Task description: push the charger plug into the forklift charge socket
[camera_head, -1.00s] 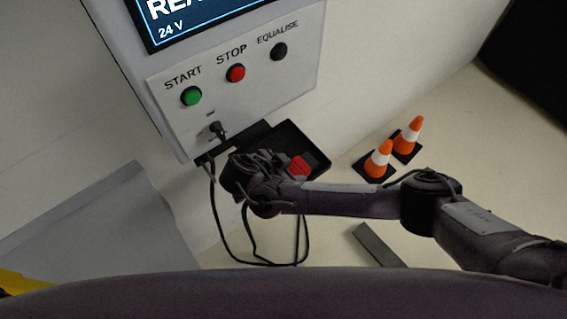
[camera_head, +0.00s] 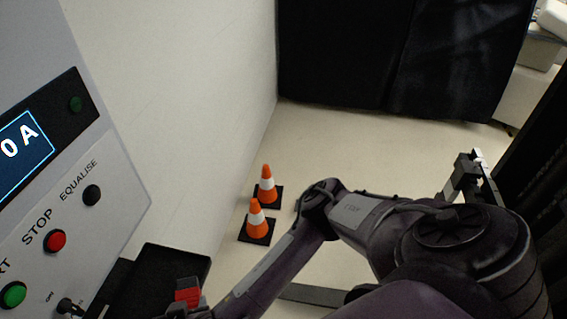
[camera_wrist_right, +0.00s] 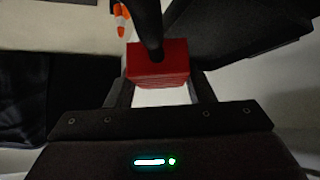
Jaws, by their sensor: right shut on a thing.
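The charger plug is a red block (camera_wrist_right: 157,62) with a black cable running up from it in the right wrist view. It is held between the fingers of my right gripper (camera_wrist_right: 160,86). In the head view the red plug (camera_head: 188,289) shows at the bottom edge, near the black holder by the charger. The right gripper itself is mostly cut off there. I cannot make out the forklift charge socket in either view. My left gripper is not in view.
The charger cabinet (camera_head: 112,185) with display and buttons stands at the left, a black tray (camera_head: 165,262) beside it. Two orange cones (camera_head: 257,220) stand on the floor by the wall. A black curtain (camera_head: 390,55) hangs behind. Dark equipment with metal parts (camera_head: 466,175) is at right.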

